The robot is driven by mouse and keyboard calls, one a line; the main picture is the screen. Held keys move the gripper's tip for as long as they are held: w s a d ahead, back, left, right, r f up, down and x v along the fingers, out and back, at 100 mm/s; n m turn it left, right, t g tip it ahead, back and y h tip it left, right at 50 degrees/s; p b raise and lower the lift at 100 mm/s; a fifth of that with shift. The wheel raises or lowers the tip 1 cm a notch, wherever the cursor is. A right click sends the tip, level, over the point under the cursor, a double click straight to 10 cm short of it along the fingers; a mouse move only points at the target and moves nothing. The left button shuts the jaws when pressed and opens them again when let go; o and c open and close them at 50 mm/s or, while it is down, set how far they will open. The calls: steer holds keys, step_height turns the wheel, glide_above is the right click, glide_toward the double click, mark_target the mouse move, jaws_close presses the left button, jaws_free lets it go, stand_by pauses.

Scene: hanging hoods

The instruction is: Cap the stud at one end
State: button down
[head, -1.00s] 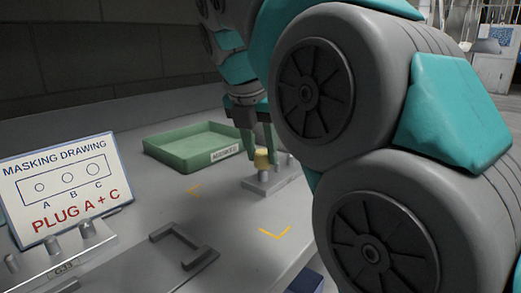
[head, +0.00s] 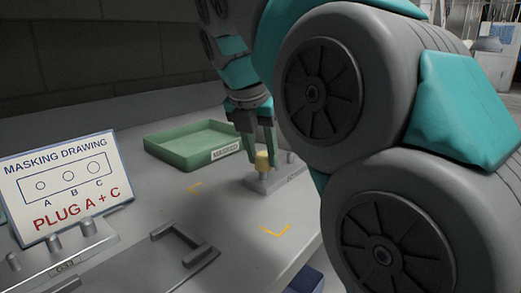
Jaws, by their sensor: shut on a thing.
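A grey block with upright studs (head: 268,184) stands on the bench right of centre. A yellow cap (head: 262,161) is at the block's left-hand stud; whether it is fully seated or just above cannot be told. A bare grey stud (head: 291,158) shows at the block's right end. My gripper (head: 262,151) points down over the block, with its green fingers shut on the yellow cap. The far finger contact is partly hidden.
A green tray (head: 160,152) labelled MASKED lies behind, to the left. A sign (head: 62,186) reads PLUG A + C, with a rack of grey plugs (head: 50,256) below it. An empty dark bracket (head: 185,250) lies in front. Yellow corner marks (head: 277,232) edge clear bench.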

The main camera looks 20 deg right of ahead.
steer(key=shift+f, duration=1.1)
stand_by(0.6)
steer(key=shift+c, duration=2.1)
jaws_free()
steer(key=shift+r, duration=0.15)
